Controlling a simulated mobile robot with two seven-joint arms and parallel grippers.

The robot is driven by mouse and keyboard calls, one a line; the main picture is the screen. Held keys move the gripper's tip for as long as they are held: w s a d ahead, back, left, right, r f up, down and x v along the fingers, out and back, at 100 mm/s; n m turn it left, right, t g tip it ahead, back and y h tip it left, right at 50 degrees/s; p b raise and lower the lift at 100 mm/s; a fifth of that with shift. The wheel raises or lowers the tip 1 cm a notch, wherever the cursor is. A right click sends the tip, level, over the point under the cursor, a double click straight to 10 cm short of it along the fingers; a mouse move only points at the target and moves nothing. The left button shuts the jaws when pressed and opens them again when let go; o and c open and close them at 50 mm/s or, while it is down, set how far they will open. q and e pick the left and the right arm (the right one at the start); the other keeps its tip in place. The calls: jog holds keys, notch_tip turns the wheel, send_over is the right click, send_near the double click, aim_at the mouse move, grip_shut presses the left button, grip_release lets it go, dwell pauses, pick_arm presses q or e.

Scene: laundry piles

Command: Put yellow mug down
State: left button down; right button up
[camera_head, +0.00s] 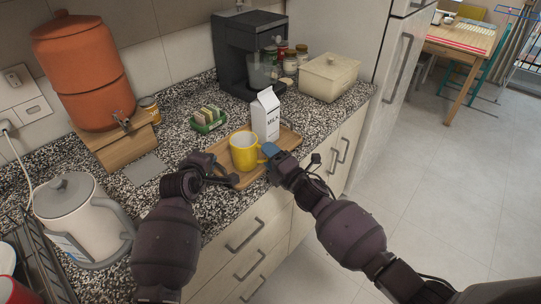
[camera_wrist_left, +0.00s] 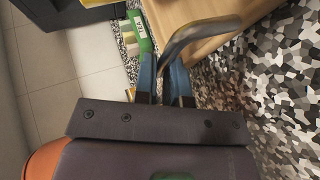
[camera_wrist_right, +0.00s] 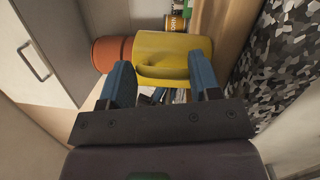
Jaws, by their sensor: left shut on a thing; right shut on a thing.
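The yellow mug (camera_head: 244,152) is upright at the wooden tray (camera_head: 284,137), in front of the milk carton (camera_head: 266,116); I cannot tell whether its base touches the tray. My right gripper (camera_head: 270,151) is at the mug's right side, and its blue fingers are shut on the handle; the mug (camera_wrist_right: 174,48) fills the middle of the right wrist view. My left gripper (camera_head: 229,179) is at the tray's near left end, shut on the tray's metal handle (camera_wrist_left: 198,30). The tray's near part is partly hidden by my arms.
A coffee machine (camera_head: 248,50), jars and a cream bread box (camera_head: 328,76) stand behind. A green packet holder (camera_head: 208,120), an orange dispenser (camera_head: 82,72) and a kettle (camera_head: 82,215) stand left. Speckled counter is clear right of the tray.

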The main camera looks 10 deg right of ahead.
pick_arm(q)
jog(key=shift+s+f, duration=0.1)
jog(key=shift+f, duration=0.1)
pick_arm(e)
jog(key=o, duration=0.8)
jog(key=shift+f, duration=0.1)
jog(key=shift+r, duration=0.2)
pick_arm(q)
jog(key=shift+r, duration=0.2)
pick_arm(e)
jog(key=s+d+f+m+g+h, duration=0.1)
jog(key=s+d+f+m+h, duration=0.2)
jog(key=s+m, duration=0.5)
jog(key=s+d+f+m+g+h, duration=0.2)
jog(key=s+d+f+m, duration=0.4)
jog(key=s, duration=0.7)
jog(key=s+d+f+m+g+h, duration=0.2)
jog(key=s+d+f+m+h, duration=0.2)
jog(key=s+m, duration=0.6)
jog(key=shift+s+d+f+m, duration=0.3)
jog(key=shift+s+d+f, duration=0.25)
jog(key=shift+d+f, duration=0.05)
